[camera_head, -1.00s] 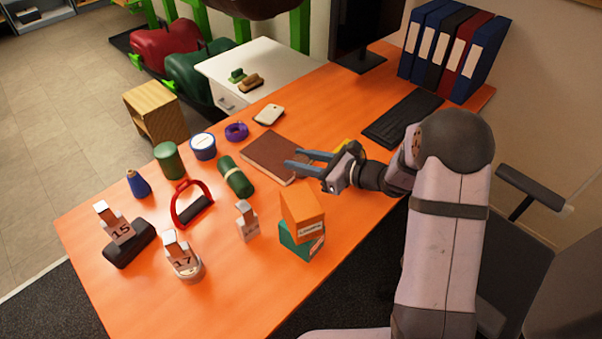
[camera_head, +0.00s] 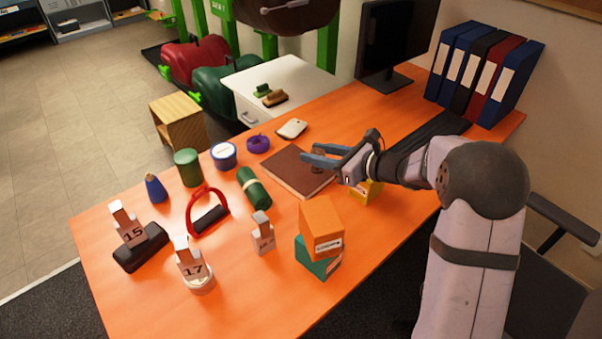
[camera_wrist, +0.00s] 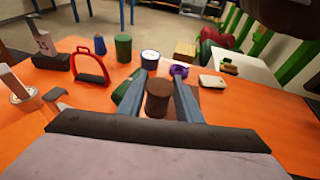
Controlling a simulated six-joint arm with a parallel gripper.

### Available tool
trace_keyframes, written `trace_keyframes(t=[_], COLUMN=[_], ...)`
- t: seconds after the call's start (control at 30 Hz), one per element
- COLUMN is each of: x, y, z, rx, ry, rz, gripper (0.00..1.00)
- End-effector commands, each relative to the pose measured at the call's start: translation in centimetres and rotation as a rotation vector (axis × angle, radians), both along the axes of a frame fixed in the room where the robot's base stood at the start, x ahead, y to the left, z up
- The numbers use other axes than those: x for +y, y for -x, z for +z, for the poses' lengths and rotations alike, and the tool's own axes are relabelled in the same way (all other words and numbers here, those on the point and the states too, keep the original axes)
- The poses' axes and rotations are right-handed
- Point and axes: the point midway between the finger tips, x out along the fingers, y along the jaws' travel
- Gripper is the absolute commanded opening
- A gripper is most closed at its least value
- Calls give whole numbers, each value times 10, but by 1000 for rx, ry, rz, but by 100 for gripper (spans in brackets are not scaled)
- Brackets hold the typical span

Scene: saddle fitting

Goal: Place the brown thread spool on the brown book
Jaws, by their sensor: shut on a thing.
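The brown thread spool (camera_wrist: 158,97) is held between the two blue fingers of my gripper (camera_wrist: 160,92), seen in the wrist view. In the head view the spool (camera_head: 318,152) shows between the fingers of my gripper (camera_head: 316,157). My gripper is shut on it. The brown book (camera_head: 291,173) lies flat on the orange table, and the spool appears over its back right part. I cannot tell whether the spool touches the book. In the wrist view the book is mostly hidden behind the spool and fingers.
A green roll (camera_head: 254,188) lies left of the book. A purple ring (camera_head: 258,143) and a white device (camera_head: 292,129) are behind it. A yellow box (camera_head: 366,191) stands below my wrist. An orange box (camera_head: 321,225) sits on a green box in front.

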Motion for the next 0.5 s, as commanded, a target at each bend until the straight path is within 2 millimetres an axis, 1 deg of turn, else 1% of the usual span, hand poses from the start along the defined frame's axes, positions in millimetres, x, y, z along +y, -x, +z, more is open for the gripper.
trace_keyframes(t=[0.03, 0.13, 0.3, 0.4, 0.5], x=[6, 15, 30, 36, 40], y=[-10, -29, -54, -64, -70], z=[-15, -22, -29, -29, -29], rx=[-4, -3, -5, -7, -7], ry=[3, 2, -1, -5, -9], rz=[2, -6, -18, -25, -29], gripper=[9, 9, 9, 9, 9])
